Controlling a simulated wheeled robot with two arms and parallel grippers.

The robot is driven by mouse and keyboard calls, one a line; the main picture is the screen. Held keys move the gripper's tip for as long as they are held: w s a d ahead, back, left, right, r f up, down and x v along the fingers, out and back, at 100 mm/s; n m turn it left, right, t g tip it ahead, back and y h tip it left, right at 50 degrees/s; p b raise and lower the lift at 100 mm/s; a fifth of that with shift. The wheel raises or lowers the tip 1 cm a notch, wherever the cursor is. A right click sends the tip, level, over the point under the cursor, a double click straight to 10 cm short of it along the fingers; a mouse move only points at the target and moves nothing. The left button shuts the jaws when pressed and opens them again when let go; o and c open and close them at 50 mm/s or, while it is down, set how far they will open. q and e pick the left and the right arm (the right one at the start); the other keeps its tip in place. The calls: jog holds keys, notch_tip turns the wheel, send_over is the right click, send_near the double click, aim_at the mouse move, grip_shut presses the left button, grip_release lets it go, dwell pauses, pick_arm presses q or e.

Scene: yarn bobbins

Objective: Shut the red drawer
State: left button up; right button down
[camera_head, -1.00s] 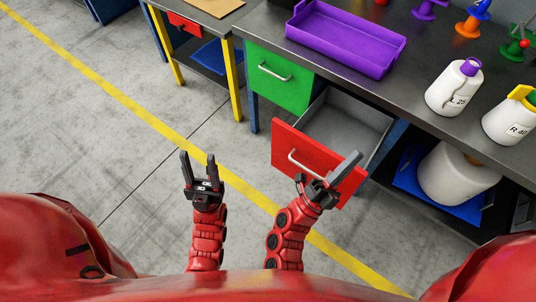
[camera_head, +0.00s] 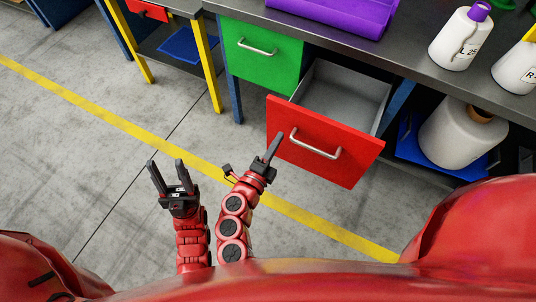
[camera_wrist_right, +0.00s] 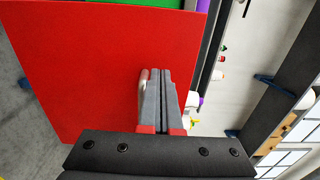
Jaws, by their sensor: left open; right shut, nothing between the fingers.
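The red drawer (camera_head: 349,160) stands pulled out from under the workbench, its grey inside showing. Its front carries a silver bar handle (camera_head: 316,146). My right gripper (camera_head: 272,150) is shut and empty, near the left edge of the drawer front, to the left of the handle. In the right wrist view its closed fingers (camera_wrist_right: 163,100) point at the red front (camera_wrist_right: 105,60) and partly cover the handle (camera_wrist_right: 143,88). I cannot tell whether they touch the front. My left gripper (camera_head: 166,175) is open and empty above the floor, further left.
A shut green drawer (camera_head: 260,57) is left of the red one. The bench top (camera_head: 400,65) bears a purple tray (camera_head: 340,15) and white bottles (camera_head: 459,40). The floor in front is clear.

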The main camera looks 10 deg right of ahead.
aim_at(290, 121)
jog(key=x, duration=0.5)
jog(key=shift+s, duration=0.1)
jog(key=b+x, duration=0.6)
jog(key=x, duration=2.3)
jog(key=shift+d+r, duration=0.15)
jog(key=shift+r, duration=0.1)
